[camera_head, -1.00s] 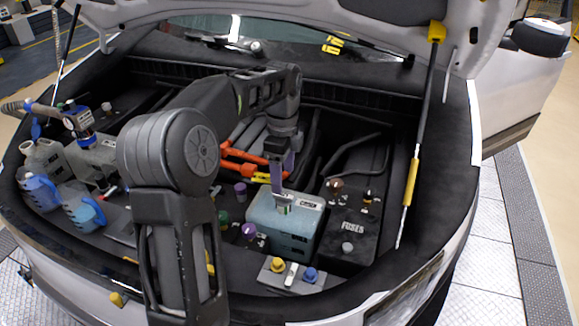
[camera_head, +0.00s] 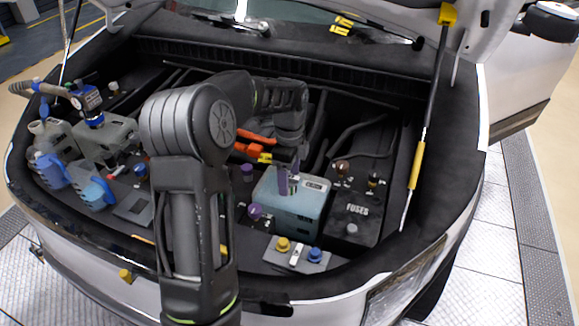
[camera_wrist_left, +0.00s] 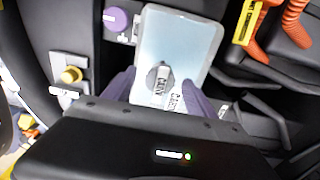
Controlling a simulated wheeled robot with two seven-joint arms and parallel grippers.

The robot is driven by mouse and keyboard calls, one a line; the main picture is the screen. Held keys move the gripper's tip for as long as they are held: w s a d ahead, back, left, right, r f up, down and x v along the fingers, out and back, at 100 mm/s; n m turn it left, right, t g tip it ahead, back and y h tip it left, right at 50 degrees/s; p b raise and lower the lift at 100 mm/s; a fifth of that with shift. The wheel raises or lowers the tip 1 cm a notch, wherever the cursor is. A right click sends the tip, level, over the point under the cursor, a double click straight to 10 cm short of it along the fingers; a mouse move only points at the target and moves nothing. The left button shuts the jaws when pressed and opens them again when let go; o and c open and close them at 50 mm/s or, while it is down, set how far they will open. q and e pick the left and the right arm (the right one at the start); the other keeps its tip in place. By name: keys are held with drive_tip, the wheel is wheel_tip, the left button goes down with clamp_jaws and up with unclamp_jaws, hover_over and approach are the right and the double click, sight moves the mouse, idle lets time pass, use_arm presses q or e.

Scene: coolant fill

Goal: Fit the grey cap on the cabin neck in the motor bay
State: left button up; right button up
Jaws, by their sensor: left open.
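The pale blue cabin tank (camera_head: 290,214) stands in the motor bay, left of the black fuse box. My left gripper (camera_head: 288,185) points down at the tank's top from above. In the left wrist view its two purple fingers are apart (camera_wrist_left: 158,92), one on each side of a small grey round piece (camera_wrist_left: 155,74) with a white tag. This piece looks like the grey cap on the tank's top (camera_wrist_left: 178,40); I cannot tell whether it is seated on the neck. The fingers partly hide this spot in the head view. My right gripper is not in view.
Yellow (camera_head: 283,244) and blue (camera_head: 315,254) caps sit on a plate in front of the tank. A purple cap (camera_head: 255,211) is at its left. The fuse box (camera_head: 356,211) is close on the right. Orange cables (camera_head: 250,150) run behind.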

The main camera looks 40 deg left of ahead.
use_arm(q)
drive_tip(key=shift+f, duration=0.1)
drive_tip(key=c, duration=1.4)
drive_tip(key=o, duration=0.8)
drive_tip(key=shift+c, duration=0.2)
drive_tip(key=c, duration=0.5)
drive_tip(key=shift+m, duration=1.7)
drive_tip(key=shift+p, duration=0.3)
drive_tip(key=shift+f+m, duration=0.1)
drive_tip(key=shift+m, duration=1.4)
